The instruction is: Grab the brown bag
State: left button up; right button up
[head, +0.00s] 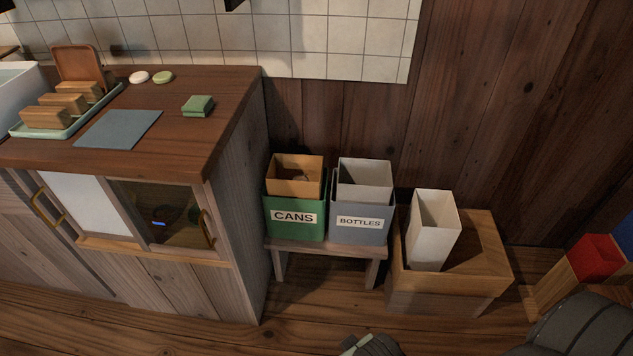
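The brown bag (296,177) is an open-topped paper bag standing upright inside a green bin labelled CANS (292,232). Its upper part sticks out above the bin's rim, and its lower part is hidden by the bin. The bin stands on a low wooden stool (330,250) against the plank wall. No gripper fingers show in the head view. Dark grey parts, probably of my own arm, show at the bottom centre and the bottom right, well apart from the bag.
A grey BOTTLES bin (360,234) with a white liner stands close beside the green bin. A wooden counter (215,92) rises left of the stool. Floor in front is clear.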

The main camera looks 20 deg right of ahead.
aim_at(282, 169)
jog(key=i+l, duration=0.15)
jog(key=l, duration=0.2)
jog(key=i+l, duration=0.2)
jog(key=l, duration=0.15)
jog(key=i+l, duration=0.15)
jog(key=l, duration=0.2)
jog(key=i+l, duration=0.15)
jog(key=l, duration=0.2)
jog(key=k+z, duration=0.2)
jog(key=z, duration=0.25)
jog(key=k+l+z, duration=0.1)
jog(key=z, duration=0.35)
jog(key=k, duration=0.1)
